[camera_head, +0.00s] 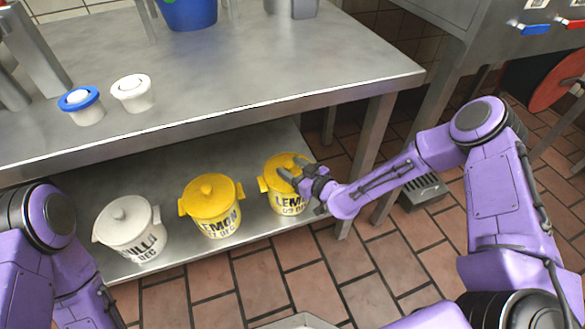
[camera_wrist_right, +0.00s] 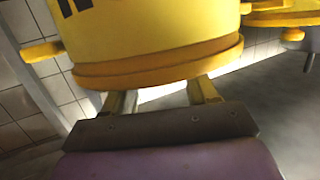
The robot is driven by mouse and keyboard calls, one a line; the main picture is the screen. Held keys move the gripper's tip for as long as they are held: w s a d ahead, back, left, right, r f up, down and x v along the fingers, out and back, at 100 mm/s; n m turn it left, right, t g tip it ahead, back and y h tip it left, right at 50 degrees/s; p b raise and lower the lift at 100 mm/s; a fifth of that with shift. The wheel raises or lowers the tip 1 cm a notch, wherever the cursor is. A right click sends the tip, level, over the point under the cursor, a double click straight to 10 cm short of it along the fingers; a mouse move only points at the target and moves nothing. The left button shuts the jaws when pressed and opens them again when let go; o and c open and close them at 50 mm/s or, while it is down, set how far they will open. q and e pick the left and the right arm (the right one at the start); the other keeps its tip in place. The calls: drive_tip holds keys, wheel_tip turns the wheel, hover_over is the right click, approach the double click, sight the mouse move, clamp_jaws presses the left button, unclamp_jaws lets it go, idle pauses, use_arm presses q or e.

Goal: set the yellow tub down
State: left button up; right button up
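The yellow tub at the right (camera_head: 287,200), marked "LEMON", stands upright at the front right of the lower shelf; I cannot tell if its base fully rests there. My right gripper (camera_head: 293,168) reaches in from the right, with its fingers at the tub's lid. In the right wrist view the tub (camera_wrist_right: 150,35) appears upside down, and its lid rim hides the fingertips of the gripper (camera_wrist_right: 163,97). The fingers are apart, but whether they press on the knob is hidden. A second yellow tub (camera_head: 213,208) stands to its left. My left gripper is out of view.
A white tub (camera_head: 130,232) stands further left on the lower shelf (camera_head: 175,165). The steel table top (camera_head: 270,60) overhangs the shelf, with its front edge close above the tubs. A table leg (camera_head: 365,150) is right of the gripper. Two small cups (camera_head: 133,95) and a blue bucket (camera_head: 188,12) are on top.

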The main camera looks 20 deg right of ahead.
drive_tip(key=shift+r, duration=0.25)
drive_tip(key=p+v, duration=0.4)
drive_tip(key=v, duration=0.8)
drive_tip(key=s+f+m+g+h, duration=0.5)
drive_tip(key=s+f+m+g, duration=0.25)
drive_tip(key=s+f, duration=0.6)
drive_tip(key=s+d+m+g+h, duration=0.3)
drive_tip(key=s+d, duration=0.4)
drive_tip(key=s, duration=0.5)
drive_tip(key=shift+d+f+m+g+h, duration=0.15)
drive_tip(key=shift+d+m+g+h, duration=0.25)
drive_tip(key=shift+m+h, duration=0.45)
